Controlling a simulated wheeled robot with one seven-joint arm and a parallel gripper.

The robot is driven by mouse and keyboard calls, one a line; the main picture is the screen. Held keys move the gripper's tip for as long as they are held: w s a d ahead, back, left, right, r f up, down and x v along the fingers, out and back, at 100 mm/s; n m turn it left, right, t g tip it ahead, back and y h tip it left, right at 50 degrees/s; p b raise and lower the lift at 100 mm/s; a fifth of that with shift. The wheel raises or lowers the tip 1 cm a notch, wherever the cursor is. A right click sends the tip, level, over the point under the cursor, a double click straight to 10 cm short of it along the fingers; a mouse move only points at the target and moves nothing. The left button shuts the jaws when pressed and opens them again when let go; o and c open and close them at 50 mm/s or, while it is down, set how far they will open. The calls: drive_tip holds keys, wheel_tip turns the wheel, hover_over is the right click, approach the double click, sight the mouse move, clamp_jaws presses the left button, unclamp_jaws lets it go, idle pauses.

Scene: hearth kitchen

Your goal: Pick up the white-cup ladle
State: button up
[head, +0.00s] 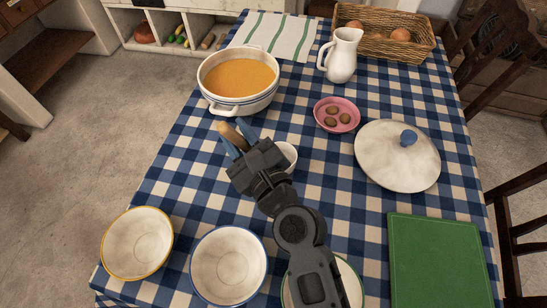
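The white-cup ladle lies on the blue checked cloth, under and beside my gripper. Its white cup (288,156) shows partly to the right of the gripper, which hides the middle of the ladle. Its brown handle (231,133) shows at the upper left, between the fingers. My gripper (237,138) has its two blue fingertips apart, one on each side of the handle. Whether they touch it cannot be told from this view.
A pot of orange soup (238,82) stands just beyond the gripper. A pink bowl (337,115), a white lid (397,156) and a white jug (341,56) are to the right. Bowls (137,243) (228,265) and a green board (437,262) lie along the near side.

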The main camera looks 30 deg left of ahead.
clamp_jaws()
